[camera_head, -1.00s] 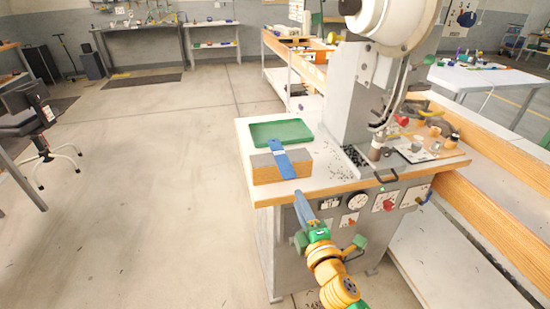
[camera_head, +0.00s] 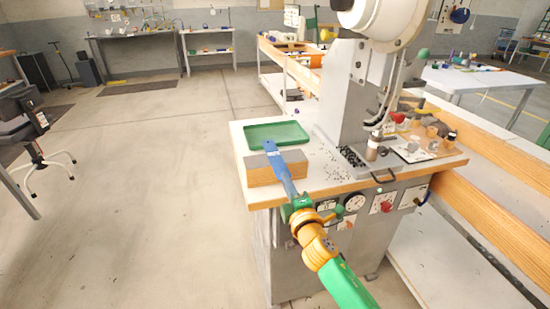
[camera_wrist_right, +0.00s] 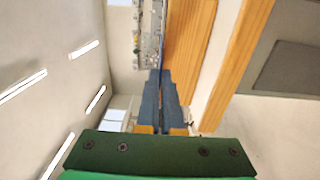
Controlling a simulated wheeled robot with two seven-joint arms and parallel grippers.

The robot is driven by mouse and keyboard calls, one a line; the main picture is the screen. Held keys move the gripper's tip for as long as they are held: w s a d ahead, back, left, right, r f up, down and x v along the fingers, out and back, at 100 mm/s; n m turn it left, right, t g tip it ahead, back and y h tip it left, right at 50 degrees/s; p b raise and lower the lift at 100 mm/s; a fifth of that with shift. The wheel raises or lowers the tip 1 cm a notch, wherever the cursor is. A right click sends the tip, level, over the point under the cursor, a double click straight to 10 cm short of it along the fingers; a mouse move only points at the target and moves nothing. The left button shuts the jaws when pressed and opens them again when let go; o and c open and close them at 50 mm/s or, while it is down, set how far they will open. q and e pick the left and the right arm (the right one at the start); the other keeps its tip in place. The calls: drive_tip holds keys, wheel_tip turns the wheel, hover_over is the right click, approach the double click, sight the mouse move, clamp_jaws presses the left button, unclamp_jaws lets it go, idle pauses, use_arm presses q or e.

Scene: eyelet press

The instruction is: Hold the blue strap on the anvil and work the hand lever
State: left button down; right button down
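The blue strap (camera_head: 273,154) lies across the top of the wooden block (camera_head: 258,174), its near end reaching over the block's front edge. My right gripper (camera_head: 288,188) is at that near end, its blue-grey fingers in line with the strap. In the right wrist view the fingers (camera_wrist_right: 160,100) are close together, with a thin blue edge beyond them; whether they grip the strap is unclear. The grey press (camera_head: 345,100) stands right of the block, its punch (camera_head: 373,150) above the anvil area. A green knob (camera_head: 421,55), perhaps the hand lever's, shows beside the press head. My left gripper is out of view.
A green tray (camera_head: 277,133) lies behind the block on the white bench top (camera_head: 315,180). Small dark eyelets are scattered near the press base. Tools and small parts crowd the bench right of the press. Open floor lies to the left.

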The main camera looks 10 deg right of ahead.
drive_tip(key=shift+r, duration=0.1)
drive_tip(key=s+r+p, duration=0.2)
drive_tip(key=s+p, duration=0.2)
drive_tip(key=s, duration=0.5)
drive_tip(key=shift+d+p, duration=0.15)
drive_tip(key=shift+p, duration=0.2)
drive_tip(key=shift+f, duration=0.1)
drive_tip(key=s+d+r+n+g+y, duration=0.2)
drive_tip(key=s+d+n+y, duration=0.2)
drive_tip(key=s+y, duration=0.3)
drive_tip(key=s+a+r+n+g+y, duration=0.1)
drive_tip(key=s+a+n+g+y, duration=0.1)
drive_tip(key=s, duration=0.3)
drive_tip(key=s+a+r+n+g+y, duration=0.2)
drive_tip(key=s+n+g+y, duration=0.1)
drive_tip(key=s+n+y, duration=0.1)
drive_tip(key=shift+s+a+r+n+g+y, duration=0.15)
drive_tip(key=shift+s+r+n+g+y, duration=0.15)
drive_tip(key=shift+s+y, duration=0.4)
